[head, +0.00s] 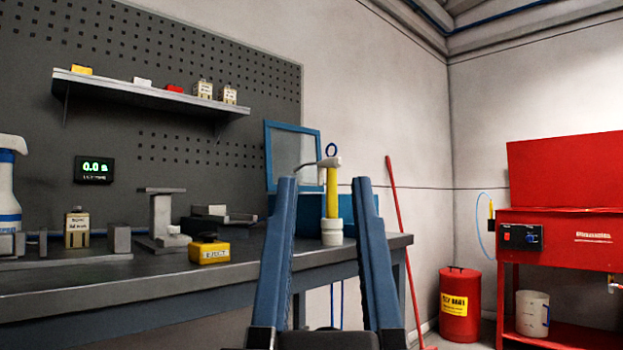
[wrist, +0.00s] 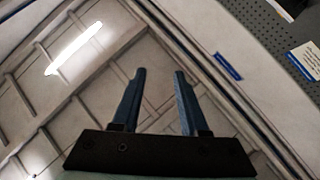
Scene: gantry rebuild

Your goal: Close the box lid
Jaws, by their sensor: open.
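A blue box (head: 307,212) stands at the far right end of the dark workbench. Its lid (head: 293,148), a blue frame around a pale panel, stands raised open at the back left of the box. My gripper (head: 319,182) points upward in front of the box in the head view, its two blue fingers wide apart with no object held. The fingers hide parts of the box. In the wrist view my gripper (wrist: 160,72) is also open, with the ceiling beams behind it. I cannot make out the box there.
A yellow-handled hammer (head: 332,190) stands in a white cup (head: 332,232) in front of the box. A yellow case (head: 209,250) and metal parts lie left on the workbench (head: 130,275). A red broom (head: 396,220) leans at the wall; a red bin (head: 460,305) stands right.

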